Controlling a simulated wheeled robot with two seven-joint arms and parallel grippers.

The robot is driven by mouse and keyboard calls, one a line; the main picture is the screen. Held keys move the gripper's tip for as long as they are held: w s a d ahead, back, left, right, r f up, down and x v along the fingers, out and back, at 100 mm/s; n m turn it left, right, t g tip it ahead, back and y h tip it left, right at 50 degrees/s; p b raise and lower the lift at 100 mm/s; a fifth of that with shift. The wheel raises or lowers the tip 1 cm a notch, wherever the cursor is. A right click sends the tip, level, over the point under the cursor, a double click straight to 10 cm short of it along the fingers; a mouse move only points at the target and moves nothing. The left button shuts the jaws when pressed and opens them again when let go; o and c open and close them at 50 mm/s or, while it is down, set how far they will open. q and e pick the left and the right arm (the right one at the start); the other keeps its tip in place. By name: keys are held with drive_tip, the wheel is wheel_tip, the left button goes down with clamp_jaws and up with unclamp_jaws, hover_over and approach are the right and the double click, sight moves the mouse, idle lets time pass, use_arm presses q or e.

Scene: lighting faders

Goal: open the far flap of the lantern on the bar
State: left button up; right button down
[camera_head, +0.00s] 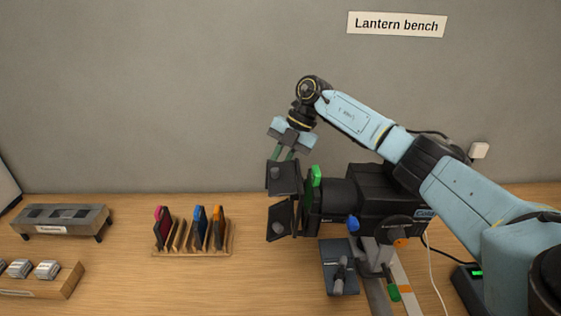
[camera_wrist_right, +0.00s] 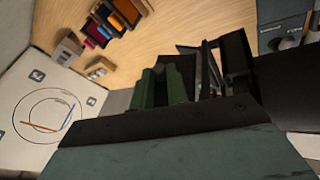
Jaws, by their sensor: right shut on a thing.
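At that front end stand two dark flaps. The far flap (camera_head: 284,178) is the upper one in the head view, and the near flap (camera_head: 281,219) is below it. They stand out from the front. My right gripper (camera_head: 282,155) reaches down from above at the far flap's top edge. Dark flap panels (camera_wrist_right: 235,60) show beside the fingers in the wrist view. My left gripper is not in view.
A green-tabbed piece (camera_head: 316,176) sits in the lantern's front. A wooden rack (camera_head: 190,252) of coloured filters stands to the left, with a dark holder (camera_head: 62,219) farther left. A white cable hangs at the right. The table between rack and lantern is clear.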

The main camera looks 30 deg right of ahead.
drive_tip(key=n, duration=0.1)
drive_tip(key=a+n+g, duration=0.1)
drive_tip(key=n, duration=0.1)
drive_tip(key=shift+a+r, duration=0.15)
drive_tip(key=shift+s+a+n+g+h, duration=0.1)
drive_tip(key=shift+a+n+g+h, duration=0.15)
drive_tip(key=shift+n, duration=0.5)
drive_tip(key=shift+s+a+n+g+h, duration=0.15)
drive_tip(key=shift+n+g, duration=0.2)
drive_tip(key=shift+n, duration=0.35)
drive_tip(key=shift+s+a+n+g+h, duration=0.1)
drive_tip(key=shift+a+n+g, duration=0.15)
drive_tip(key=shift+n, duration=0.5)
drive_tip(key=c, duration=1.4)
unclamp_jaws()
drive_tip(key=shift+o, duration=0.2)
drive_tip(key=p+v, duration=0.3)
drive_tip(key=v, duration=0.9)
drive_tip(key=shift+p, duration=0.3)
